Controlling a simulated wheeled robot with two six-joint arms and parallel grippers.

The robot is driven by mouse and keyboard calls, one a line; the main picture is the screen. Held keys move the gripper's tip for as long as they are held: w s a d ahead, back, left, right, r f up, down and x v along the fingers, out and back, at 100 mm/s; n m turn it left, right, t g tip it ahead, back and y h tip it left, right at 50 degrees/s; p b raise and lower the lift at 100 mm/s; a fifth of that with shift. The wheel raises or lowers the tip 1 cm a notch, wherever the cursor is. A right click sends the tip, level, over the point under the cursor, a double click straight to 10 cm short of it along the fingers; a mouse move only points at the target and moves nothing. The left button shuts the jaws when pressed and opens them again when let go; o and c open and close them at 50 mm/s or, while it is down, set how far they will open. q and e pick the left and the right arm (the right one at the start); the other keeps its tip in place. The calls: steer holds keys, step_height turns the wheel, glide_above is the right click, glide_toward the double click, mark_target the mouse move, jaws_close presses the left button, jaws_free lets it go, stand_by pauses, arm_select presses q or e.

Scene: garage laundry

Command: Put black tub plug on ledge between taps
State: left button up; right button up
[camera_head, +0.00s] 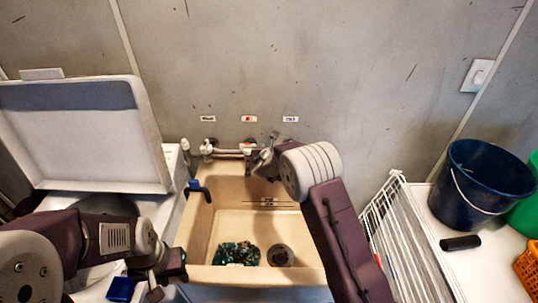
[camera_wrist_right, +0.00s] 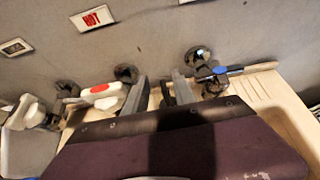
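The beige tub (camera_head: 194,235) stands against the wall, with the taps (camera_head: 207,147) along its back edge. My right gripper (camera_head: 262,164) reaches over the tub to the back ledge, between the taps. In the right wrist view its two grey fingers (camera_wrist_right: 162,93) stand apart. A small dark shape (camera_wrist_right: 168,93) shows between them, nearer the right finger; it may be the black tub plug, but I cannot tell for sure. The red-marked tap (camera_wrist_right: 100,90) is left of the fingers and the blue-marked tap (camera_wrist_right: 217,72) right. My left gripper (camera_head: 168,278) is near the tub's front-left corner; its fingertips are unclear.
A dark patterned cloth (camera_head: 236,254) and a round grey drain-like disc (camera_head: 281,255) are on the tub floor. A white wire rack (camera_head: 385,215) and blue bucket (camera_head: 475,185) stand right; a raised white lid (camera_head: 85,135) is left.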

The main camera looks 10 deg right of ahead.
steer(key=v, duration=0.5)
steer(key=shift+s+a+r+b, duration=0.1)
steer(key=shift+s+r+b, duration=0.05)
steer(key=shift+s+b, duration=0.2)
steer(key=s+d+f+m+g+h, duration=0.1)
steer(key=s+d+f+m+g, duration=0.15)
steer(key=s+d+m, duration=0.4)
steer(key=s+d+f+m+g+h, duration=0.15)
steer(key=s+d+m+g, duration=0.25)
steer(key=s+m, duration=0.55)
steer(key=s+a+f+m+g+y, duration=0.1)
steer(key=s+m, duration=0.4)
steer(key=s, duration=0.1)
steer(key=s+a+f+m+g+y, duration=0.1)
steer(key=s+a+m+g+y, duration=0.1)
steer(key=s+m, duration=0.4)
steer(key=s+a+f+m+g+y, duration=0.1)
steer(key=s+a+m+y, duration=0.1)
steer(key=s+m, duration=0.4)
steer(key=shift+s+a+f+g, duration=0.1)
steer(key=shift+s+f+g, duration=0.1)
steer(key=shift+s+g, duration=0.25)
steer(key=shift+s+a+m, duration=0.2)
steer(key=shift+a+m, duration=0.05)
steer(key=shift+m, duration=0.35)
